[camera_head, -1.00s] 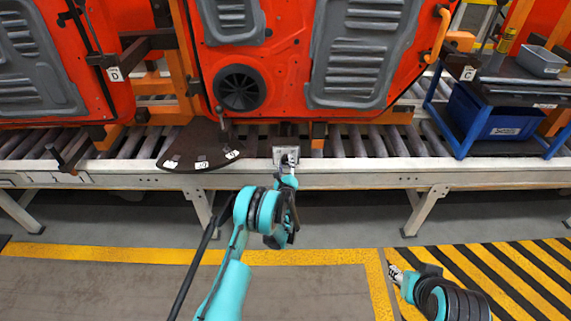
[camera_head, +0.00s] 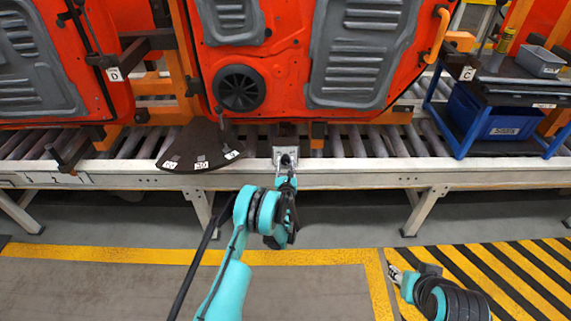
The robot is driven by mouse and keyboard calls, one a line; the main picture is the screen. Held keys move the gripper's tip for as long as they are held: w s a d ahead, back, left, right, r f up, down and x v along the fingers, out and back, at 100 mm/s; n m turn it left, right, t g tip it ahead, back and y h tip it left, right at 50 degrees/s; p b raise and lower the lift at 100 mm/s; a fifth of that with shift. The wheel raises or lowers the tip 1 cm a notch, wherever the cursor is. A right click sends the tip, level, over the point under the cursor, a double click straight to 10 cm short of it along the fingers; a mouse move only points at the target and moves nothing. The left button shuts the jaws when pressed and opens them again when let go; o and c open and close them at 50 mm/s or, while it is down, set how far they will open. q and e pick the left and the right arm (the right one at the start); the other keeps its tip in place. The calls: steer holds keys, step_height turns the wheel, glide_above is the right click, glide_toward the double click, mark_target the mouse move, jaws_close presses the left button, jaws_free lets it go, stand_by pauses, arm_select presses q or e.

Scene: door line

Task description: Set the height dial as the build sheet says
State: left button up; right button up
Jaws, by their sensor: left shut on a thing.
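A small grey metal plate (camera_head: 278,154) stands on the front rail of the conveyor. It carries a dark round knob (camera_head: 286,159), which I take for the height dial; its marks are too small to read. My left gripper (camera_head: 287,172) is at this plate from the front, shut on the knob, with its fingers partly hidden by its own wrist. To the left, a dark fan-shaped plate (camera_head: 190,147) has three white labels and a short upright lever (camera_head: 221,119). My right gripper (camera_head: 394,272) is low at the right, away from the conveyor; its fingers are unclear. No build sheet is readable.
Red door panels (camera_head: 285,90) with grey inserts hang just behind the plate. The roller conveyor (camera_head: 350,142) runs across the view. A blue-framed stand (camera_head: 462,141) with a blue bin (camera_head: 490,118) and a grey tray (camera_head: 540,62) is at right. The floor in front is clear.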

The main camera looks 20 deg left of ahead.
stand_by(0.4)
arm_select(q)
steer(key=o, duration=1.2)
steer(key=shift+c, duration=0.2)
steer(key=shift+r, duration=0.1)
step_height(320, 180, up, 10)
steer(key=shift+f, duration=0.1)
